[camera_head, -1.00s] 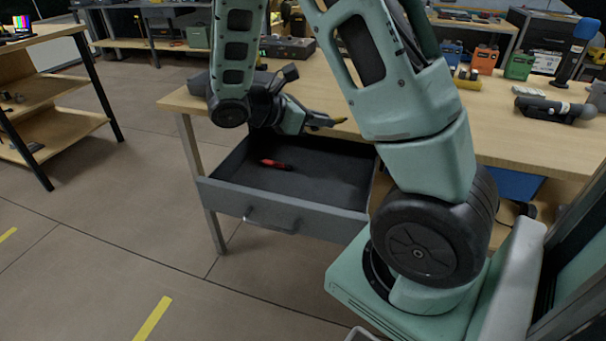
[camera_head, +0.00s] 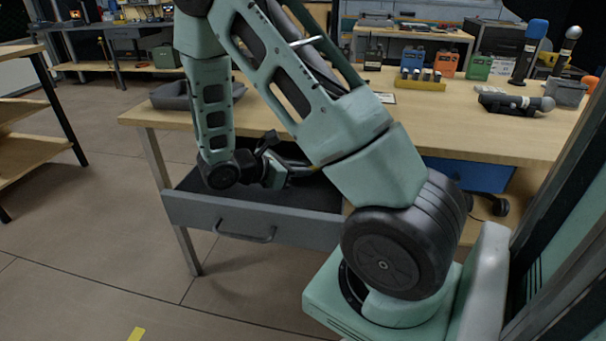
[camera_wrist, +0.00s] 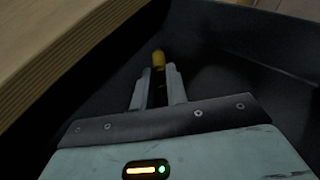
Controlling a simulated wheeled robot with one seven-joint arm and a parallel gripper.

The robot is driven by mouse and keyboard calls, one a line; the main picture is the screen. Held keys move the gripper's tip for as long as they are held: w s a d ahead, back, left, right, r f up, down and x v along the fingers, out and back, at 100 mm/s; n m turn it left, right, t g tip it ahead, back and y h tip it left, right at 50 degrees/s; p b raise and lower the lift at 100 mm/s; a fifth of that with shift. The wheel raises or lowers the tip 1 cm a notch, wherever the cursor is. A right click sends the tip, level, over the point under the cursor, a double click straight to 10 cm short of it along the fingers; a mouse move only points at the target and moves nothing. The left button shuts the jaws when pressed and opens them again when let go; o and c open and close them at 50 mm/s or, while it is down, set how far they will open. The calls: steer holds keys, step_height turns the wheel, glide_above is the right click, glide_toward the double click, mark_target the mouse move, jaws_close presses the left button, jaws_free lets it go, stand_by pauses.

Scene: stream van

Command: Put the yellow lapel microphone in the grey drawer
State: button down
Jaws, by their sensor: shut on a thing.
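The yellow lapel microphone (camera_wrist: 158,59) shows in the wrist view, with its yellow end sticking out beyond my fingertips. My gripper (camera_wrist: 158,85) is shut on it, inside or just over the dark interior of the open drawer. I cannot tell whether the microphone touches the drawer floor.
The wooden tabletop (camera_head: 480,135) overhangs the drawer's back; its edge (camera_wrist: 60,75) is close on the left in the wrist view. A grey tray (camera_head: 180,95), coloured boxes (camera_head: 445,64) and microphones (camera_head: 530,48) stand on the table. A blue bin (camera_head: 470,175) is under it.

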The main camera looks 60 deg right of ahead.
steer(key=shift+s+d+f, duration=0.25)
steer(key=shift+d+f, duration=0.3)
steer(key=shift+f, duration=0.05)
steer(key=shift+f+b, duration=0.2)
steer(key=shift+b, duration=0.1)
steer(key=c, duration=1.4)
jaws_free()
steer(key=shift+w+a+r, duration=0.15)
steer(key=shift+a+r, duration=0.05)
steer(key=shift+r, duration=0.15)
steer(key=p+v, duration=0.2)
steer(key=v, duration=0.9)
steer(key=shift+a+r, duration=0.15)
steer(key=shift+a, duration=0.1)
